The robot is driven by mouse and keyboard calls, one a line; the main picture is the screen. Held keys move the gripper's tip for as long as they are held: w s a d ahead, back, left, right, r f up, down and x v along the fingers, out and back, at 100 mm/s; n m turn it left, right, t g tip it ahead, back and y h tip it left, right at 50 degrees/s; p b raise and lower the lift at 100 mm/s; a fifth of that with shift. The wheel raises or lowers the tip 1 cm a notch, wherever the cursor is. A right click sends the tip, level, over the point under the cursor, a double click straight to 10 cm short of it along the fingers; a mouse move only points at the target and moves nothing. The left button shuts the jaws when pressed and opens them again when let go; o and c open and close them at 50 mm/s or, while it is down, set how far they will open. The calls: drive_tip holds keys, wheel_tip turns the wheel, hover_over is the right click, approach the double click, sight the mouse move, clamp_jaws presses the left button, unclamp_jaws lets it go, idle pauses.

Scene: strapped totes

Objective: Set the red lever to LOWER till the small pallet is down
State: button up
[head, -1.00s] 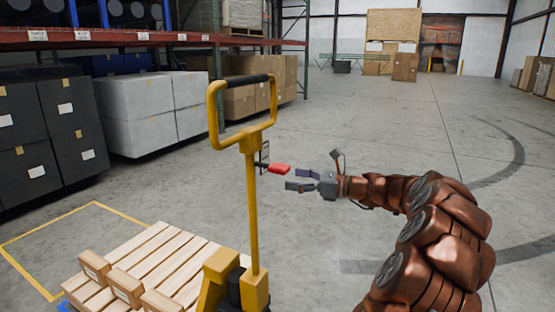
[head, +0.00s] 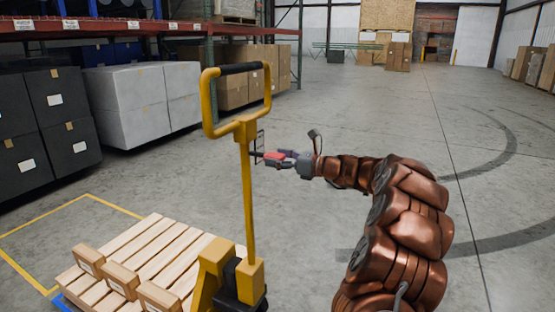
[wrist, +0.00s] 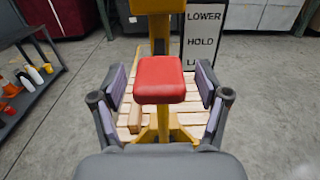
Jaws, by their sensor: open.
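The red lever (head: 274,156) sticks out from the yellow pallet truck's mast (head: 250,210), below its loop handle. In the wrist view the red lever (wrist: 160,80) is at the centre, between the spread fingers of my gripper (wrist: 161,86), with gaps on both sides. In the head view my gripper (head: 284,158) is open around the lever from the right. A label plate (wrist: 203,38) behind it reads LOWER, HOLD and a third, partly hidden word. The lever's setting is unclear. The small wooden pallet (head: 165,245) sits at the truck's base; its height off the floor is unclear.
Small cardboard boxes (head: 122,279) stand on the pallet. A yellow floor outline (head: 40,228) lies to its left. Racking with dark and grey totes (head: 140,102) stands at the left. A shelf with bottles (wrist: 22,75) shows in the wrist view. The floor to the right is clear.

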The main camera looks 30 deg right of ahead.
clamp_jaws()
idle(0.7)
